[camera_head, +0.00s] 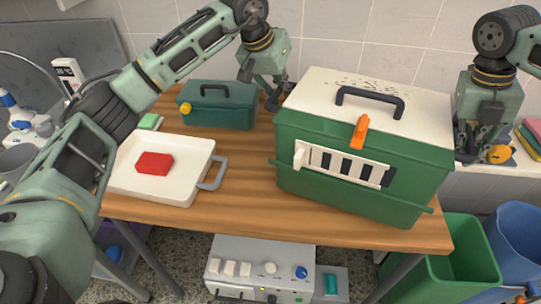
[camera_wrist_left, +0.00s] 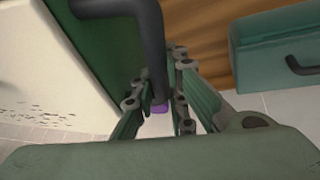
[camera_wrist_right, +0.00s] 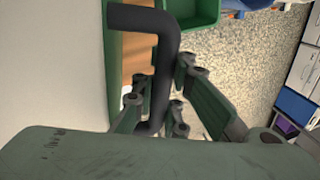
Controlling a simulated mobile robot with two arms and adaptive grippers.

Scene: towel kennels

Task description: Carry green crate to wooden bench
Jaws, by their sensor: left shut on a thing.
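The green crate (camera_head: 330,190) has a pale lid, a black top handle, a barred front and an orange latch. It is upright at the right end of the wooden bench (camera_head: 240,185); I cannot tell whether it touches the top. My left gripper (camera_head: 272,98) is at the crate's left end, shut on a dark side handle (camera_wrist_left: 150,45). My right gripper (camera_head: 480,155) is at the right end. The other side handle (camera_wrist_right: 165,75) lies between its fingers, but I cannot tell if they grip it.
A white tray (camera_head: 200,157) with a red block (camera_head: 154,163) and a dark green toolbox (camera_head: 218,108) stand on the bench to the left. A green bin (camera_head: 465,255) and a blue bin (camera_head: 515,240) are at the lower right. A tiled wall is behind.

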